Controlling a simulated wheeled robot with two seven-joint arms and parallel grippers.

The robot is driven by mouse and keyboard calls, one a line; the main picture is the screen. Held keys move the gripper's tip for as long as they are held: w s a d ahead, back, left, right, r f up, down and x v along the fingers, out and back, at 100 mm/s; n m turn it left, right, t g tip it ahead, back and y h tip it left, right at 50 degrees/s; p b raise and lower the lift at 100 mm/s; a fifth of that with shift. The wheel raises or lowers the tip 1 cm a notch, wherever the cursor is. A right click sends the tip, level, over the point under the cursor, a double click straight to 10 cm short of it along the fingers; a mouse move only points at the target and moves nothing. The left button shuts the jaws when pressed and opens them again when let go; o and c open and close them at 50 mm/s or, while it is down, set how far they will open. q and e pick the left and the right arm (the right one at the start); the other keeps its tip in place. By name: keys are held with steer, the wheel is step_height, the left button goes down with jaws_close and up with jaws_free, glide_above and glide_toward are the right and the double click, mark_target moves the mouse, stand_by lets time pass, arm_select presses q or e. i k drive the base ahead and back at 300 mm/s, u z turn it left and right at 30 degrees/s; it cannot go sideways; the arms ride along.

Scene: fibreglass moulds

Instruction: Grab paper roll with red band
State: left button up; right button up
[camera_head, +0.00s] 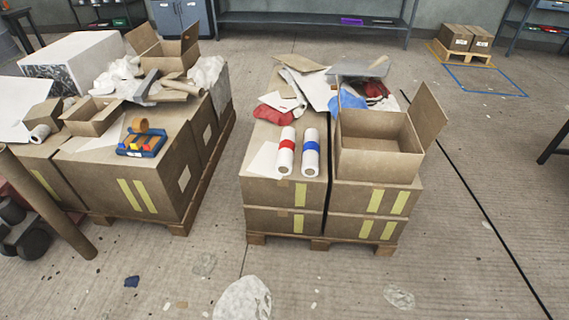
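A white paper roll with a red band (287,145) lies on top of the cardboard boxes at the front left of the middle pallet stack (262,190). A second white paper roll with a blue band (311,148) lies just to its right, roughly parallel, with a narrow gap between them. Neither of my grippers shows in the head view.
An open cardboard box (376,165) stands right of the rolls. Crumpled paper and cloths (300,90) lie behind them. A left pallet stack (130,180) holds boxes and a blue tray (142,142). Floor between the stacks and in front is mostly clear, with scattered debris (242,298).

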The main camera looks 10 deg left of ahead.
mark_target(283, 165)
steer(key=u, duration=0.85)
steer(key=i, duration=1.75)
steer(key=z, duration=0.55)
